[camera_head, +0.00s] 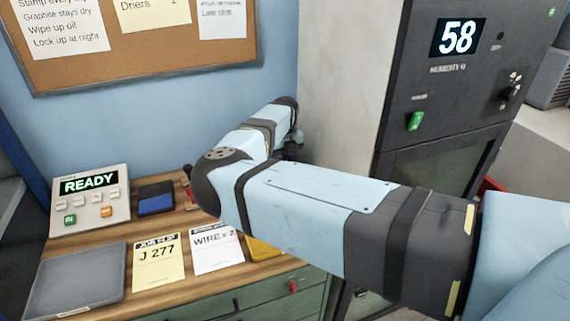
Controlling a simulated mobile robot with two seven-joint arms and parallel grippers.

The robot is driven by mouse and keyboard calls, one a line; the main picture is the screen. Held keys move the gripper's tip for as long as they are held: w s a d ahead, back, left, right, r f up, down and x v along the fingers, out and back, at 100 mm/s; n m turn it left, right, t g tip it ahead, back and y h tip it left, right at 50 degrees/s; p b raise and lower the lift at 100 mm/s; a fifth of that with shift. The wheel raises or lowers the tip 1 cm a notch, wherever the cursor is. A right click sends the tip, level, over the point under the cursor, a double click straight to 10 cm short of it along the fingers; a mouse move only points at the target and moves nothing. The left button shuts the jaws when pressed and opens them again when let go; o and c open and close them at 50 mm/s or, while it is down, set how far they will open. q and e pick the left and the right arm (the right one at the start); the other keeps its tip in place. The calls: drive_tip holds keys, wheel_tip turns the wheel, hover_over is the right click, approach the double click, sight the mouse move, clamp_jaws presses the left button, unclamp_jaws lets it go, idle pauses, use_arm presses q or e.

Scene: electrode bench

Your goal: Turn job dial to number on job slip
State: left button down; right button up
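The yellow job slip (158,262) lies on the wooden bench and reads "J 277". I cannot make out a dial marked as the job dial; it may be hidden behind my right arm. A dark knob (510,93) sits on the tall dark cabinet, beside the humidity display (458,38) showing 58. My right arm crosses the view from the right, bends above the bench and reaches toward the back. My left gripper is not in view.
A console (90,198) showing "READY" stands at the bench's left, beside a dark blue-topped pad (156,198). A grey tray (76,280) and a white "WIRE x 2" slip (216,249) flank the job slip. A corkboard (130,52) hangs behind. My arm blocks the bench's right side.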

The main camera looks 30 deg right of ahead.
drive_tip(key=m+b, duration=0.2)
drive_tip(key=m, duration=0.1)
drive_tip(key=shift+f+m, duration=0.15)
drive_tip(key=shift+m, duration=0.15)
drive_tip(key=m+b, duration=0.1)
drive_tip(key=m, duration=0.1)
drive_tip(key=shift+m+b, duration=0.3)
drive_tip(key=shift+m, duration=0.1)
drive_tip(key=shift+m+b, duration=0.5)
drive_tip(key=shift+m, duration=0.4)
drive_tip(key=shift+m+b, duration=0.4)
drive_tip(key=shift+m, duration=0.4)
drive_tip(key=shift+m+b, duration=0.45)
drive_tip(key=shift+m, duration=0.45)
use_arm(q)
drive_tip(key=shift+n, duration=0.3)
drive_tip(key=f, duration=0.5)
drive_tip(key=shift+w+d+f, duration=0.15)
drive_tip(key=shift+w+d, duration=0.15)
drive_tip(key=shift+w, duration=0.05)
use_arm(e)
drive_tip(key=shift+m, duration=0.4)
